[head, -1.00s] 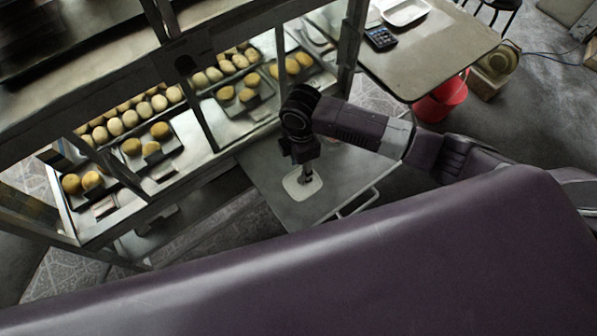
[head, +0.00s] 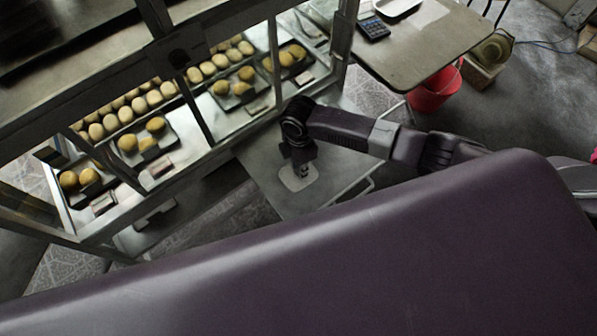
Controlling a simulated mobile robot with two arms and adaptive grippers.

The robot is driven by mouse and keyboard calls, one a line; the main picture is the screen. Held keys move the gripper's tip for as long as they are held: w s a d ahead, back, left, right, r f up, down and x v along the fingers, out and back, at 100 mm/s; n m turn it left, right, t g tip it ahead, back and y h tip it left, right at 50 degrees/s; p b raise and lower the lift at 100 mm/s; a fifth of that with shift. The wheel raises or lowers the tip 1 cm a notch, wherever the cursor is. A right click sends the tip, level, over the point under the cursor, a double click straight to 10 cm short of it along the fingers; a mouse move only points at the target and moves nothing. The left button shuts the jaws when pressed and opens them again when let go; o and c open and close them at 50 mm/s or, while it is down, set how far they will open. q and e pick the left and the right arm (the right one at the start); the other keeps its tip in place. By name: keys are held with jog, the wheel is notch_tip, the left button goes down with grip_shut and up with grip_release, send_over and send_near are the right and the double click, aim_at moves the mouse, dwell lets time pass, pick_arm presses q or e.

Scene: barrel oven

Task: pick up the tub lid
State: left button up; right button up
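The tub lid (head: 293,182) is a pale, flat, rounded rectangle on the grey top of a low cart (head: 265,165) in the head view. My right gripper (head: 303,174) points down over the lid and covers part of it. The fingers are small and dark, so I cannot tell whether they are open or shut, or whether they touch the lid. My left gripper is not in view.
A glass display case (head: 185,120) with trays of buns stands left of the cart. A table (head: 425,45) with a calculator (head: 373,28) is at the upper right. A red bucket (head: 436,90) is under its edge. The cart has a rail handle (head: 357,188).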

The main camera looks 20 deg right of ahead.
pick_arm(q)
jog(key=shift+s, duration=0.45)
pick_arm(e)
jog(key=c, duration=0.3)
jog(key=shift+r, duration=0.15)
